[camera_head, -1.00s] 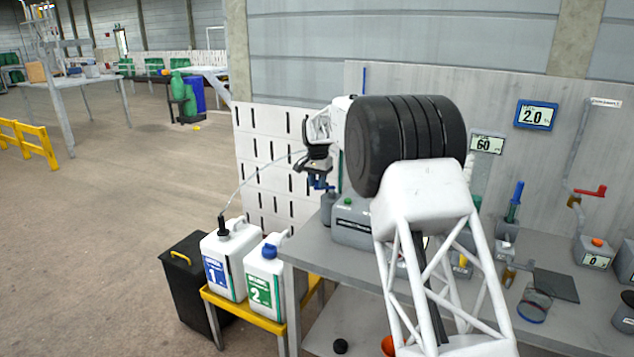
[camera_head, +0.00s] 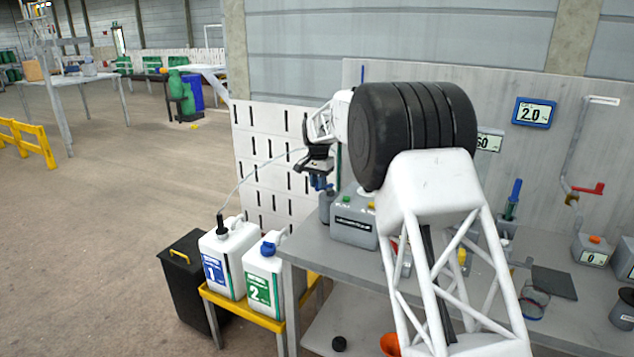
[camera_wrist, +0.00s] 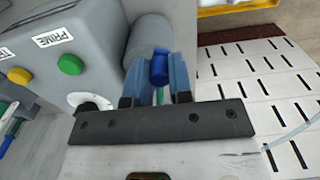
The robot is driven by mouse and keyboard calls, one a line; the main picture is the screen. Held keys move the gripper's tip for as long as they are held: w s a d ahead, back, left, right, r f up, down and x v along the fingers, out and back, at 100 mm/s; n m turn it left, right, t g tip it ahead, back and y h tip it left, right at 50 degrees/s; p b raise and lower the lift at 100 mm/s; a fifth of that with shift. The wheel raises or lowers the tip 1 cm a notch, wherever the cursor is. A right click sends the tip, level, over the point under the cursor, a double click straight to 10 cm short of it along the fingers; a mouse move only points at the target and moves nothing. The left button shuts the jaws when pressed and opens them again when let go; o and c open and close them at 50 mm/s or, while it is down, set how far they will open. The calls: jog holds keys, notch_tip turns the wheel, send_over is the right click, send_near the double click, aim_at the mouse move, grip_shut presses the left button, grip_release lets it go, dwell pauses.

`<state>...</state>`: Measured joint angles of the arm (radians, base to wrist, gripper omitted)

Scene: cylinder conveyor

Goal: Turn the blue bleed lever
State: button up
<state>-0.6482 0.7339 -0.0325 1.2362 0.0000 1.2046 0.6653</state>
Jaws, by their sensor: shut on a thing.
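The blue bleed lever (camera_wrist: 160,68) shows in the wrist view, in front of a grey cylinder (camera_wrist: 150,38) beside the grey pump box. My gripper (camera_wrist: 162,82) has its two blue fingers on either side of the lever and is shut on it. In the head view my gripper (camera_head: 320,182) is small, at the left end of the bench beside the box (camera_head: 354,222); the lever itself cannot be made out there.
The box carries a green button (camera_wrist: 70,64), a yellow button (camera_wrist: 19,76) and a dial (camera_wrist: 90,103). A white slotted panel (camera_wrist: 262,75) stands at right. Jugs 1 (camera_head: 228,262) and 2 (camera_head: 264,278) stand on a yellow stand, with a hose from jug 1.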

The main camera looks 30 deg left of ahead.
jog(key=shift+d, duration=0.2)
dwell(0.3)
jog(key=shift+s+d, duration=0.25)
jog(key=shift+d, duration=0.6)
jog(key=shift+o, duration=1.1)
jog(key=shift+d, duration=0.1)
jog(key=o, duration=1.4)
jog(key=shift+o, duration=0.2)
jog(key=shift+r, duration=0.1)
jog(key=shift+r, duration=2.4)
